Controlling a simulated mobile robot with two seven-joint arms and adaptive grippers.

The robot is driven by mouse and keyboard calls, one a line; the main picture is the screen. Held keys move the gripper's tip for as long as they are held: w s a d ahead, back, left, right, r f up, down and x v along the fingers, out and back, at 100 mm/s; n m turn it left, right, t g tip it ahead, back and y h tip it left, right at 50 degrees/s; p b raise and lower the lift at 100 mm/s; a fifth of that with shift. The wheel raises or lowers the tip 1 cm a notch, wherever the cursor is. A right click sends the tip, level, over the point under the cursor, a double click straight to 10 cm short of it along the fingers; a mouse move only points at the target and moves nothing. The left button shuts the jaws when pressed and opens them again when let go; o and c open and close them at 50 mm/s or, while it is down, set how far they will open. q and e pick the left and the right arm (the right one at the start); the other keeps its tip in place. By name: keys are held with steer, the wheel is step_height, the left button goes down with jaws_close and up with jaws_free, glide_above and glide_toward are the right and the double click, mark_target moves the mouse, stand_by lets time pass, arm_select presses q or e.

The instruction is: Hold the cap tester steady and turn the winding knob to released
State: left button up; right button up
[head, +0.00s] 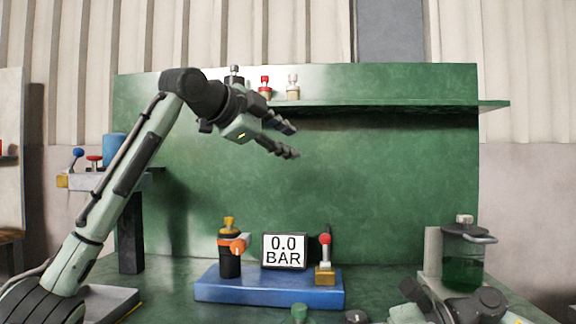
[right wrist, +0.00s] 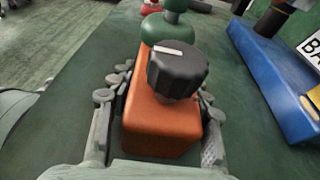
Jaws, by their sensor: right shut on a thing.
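The cap tester appears to be the orange block (right wrist: 160,125) in the right wrist view. A black ribbed winding knob (right wrist: 178,72) sits on its top, its white mark pointing to the left of that picture. A green rounded piece (right wrist: 165,27) stands at its far end. My right gripper (right wrist: 155,108) is shut on the block, a finger along each side. In the head view only the knob's top (head: 356,316) and the green piece (head: 299,311) show at the bottom edge; the block is out of frame. My left gripper (head: 296,141) is open and empty, raised before the green back panel.
A blue base (head: 268,291) stands behind, with a black bottle, a display (head: 284,250) reading 0.0 BAR and a red-balled lever (head: 325,258). A shelf (head: 400,107) holds small valves close behind my left gripper. A jar (head: 463,258) with green liquid stands right.

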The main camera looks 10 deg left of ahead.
steer(key=o, duration=0.9)
steer(key=shift+o, duration=0.2)
